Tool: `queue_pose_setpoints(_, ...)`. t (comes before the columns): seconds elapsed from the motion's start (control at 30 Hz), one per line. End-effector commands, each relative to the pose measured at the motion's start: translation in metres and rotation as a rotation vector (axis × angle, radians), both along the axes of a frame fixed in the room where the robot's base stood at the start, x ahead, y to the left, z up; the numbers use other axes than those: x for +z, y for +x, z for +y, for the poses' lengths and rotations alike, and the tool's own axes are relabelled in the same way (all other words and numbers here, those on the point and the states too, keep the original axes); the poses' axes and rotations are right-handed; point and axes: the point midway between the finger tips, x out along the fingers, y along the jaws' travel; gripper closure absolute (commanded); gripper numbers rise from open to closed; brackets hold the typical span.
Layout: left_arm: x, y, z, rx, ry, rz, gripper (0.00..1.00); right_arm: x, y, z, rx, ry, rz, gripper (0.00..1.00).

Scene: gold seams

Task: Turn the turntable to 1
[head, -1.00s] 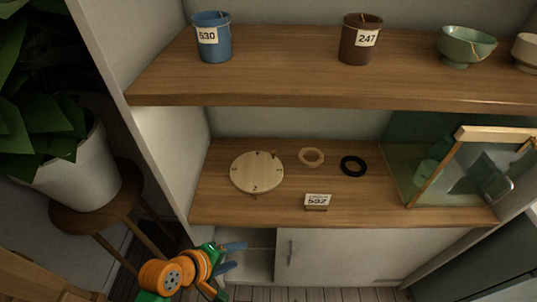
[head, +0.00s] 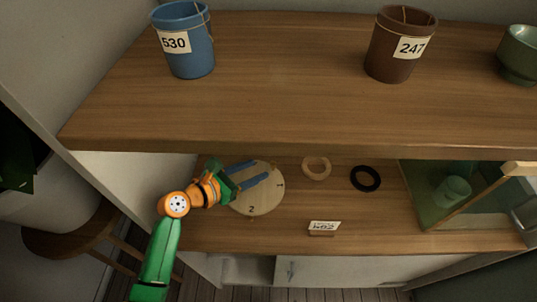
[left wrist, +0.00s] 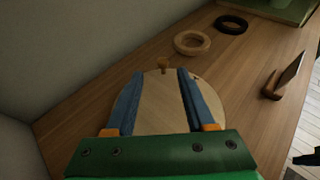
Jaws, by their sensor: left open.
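The turntable (head: 262,203) is a round pale wooden disc on the lower shelf. In the head view a 2 shows near its front edge and a 1 at its right. My left gripper (head: 262,171) is over the disc with its blue fingers apart and nothing between them. In the left wrist view the disc (left wrist: 158,108) lies beneath and between the fingers. A small wooden knob (left wrist: 163,64) stands at its far edge, beyond the fingertips. The arm hides the disc's left part in the head view. My right gripper is not in view.
A wooden ring (head: 316,168), a black ring (head: 365,178) and a small number card (head: 324,226) are right of the disc. A glass-sided case (head: 440,205) stands further right. The upper shelf (head: 290,90) overhangs, carrying a blue pot (head: 187,45) and a brown pot (head: 398,45).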

Motion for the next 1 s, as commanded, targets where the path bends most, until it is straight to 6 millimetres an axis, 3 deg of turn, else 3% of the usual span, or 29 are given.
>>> queue_pose_setpoints(0.3, -0.024, 0.036, -0.037, -0.002, 0.002, -0.001, 0.46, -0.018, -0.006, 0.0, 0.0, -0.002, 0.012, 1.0)
queue_pose_setpoints(0.57, -0.024, 0.039, -0.04, -0.002, 0.005, -0.002, 0.46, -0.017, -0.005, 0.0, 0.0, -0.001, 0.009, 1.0)
queue_pose_setpoints(0.8, -0.024, 0.039, -0.039, -0.002, 0.005, -0.002, 1.0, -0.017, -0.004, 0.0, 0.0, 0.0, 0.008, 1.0)
queue_pose_setpoints(1.0, -0.024, 0.039, -0.039, -0.002, 0.005, -0.002, 1.0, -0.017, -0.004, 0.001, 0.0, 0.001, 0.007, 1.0)
